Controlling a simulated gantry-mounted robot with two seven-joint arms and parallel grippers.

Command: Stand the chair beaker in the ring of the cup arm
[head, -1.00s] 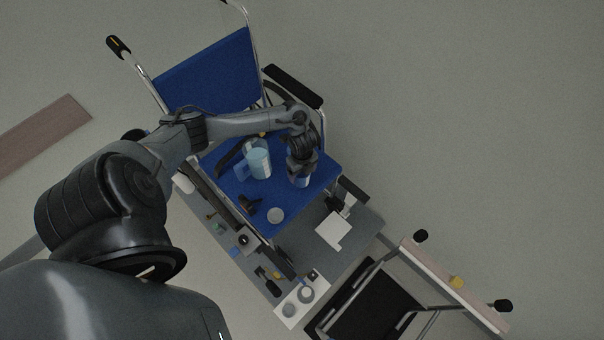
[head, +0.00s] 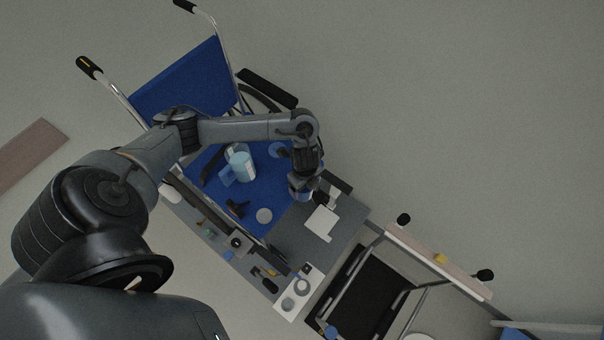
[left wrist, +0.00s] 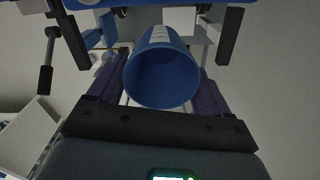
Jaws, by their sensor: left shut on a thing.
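My left gripper (head: 301,188) is shut on the chair beaker (left wrist: 162,72), a deep blue cup. The left wrist view shows the beaker between the two fingers, its open mouth toward the camera. In the head view the beaker (head: 298,195) shows only partly below the wrist, near the front right corner of the blue chair seat. A dark bracket (head: 321,199) is close beside it. I cannot make out the ring of the cup arm with certainty. My right gripper is not in view.

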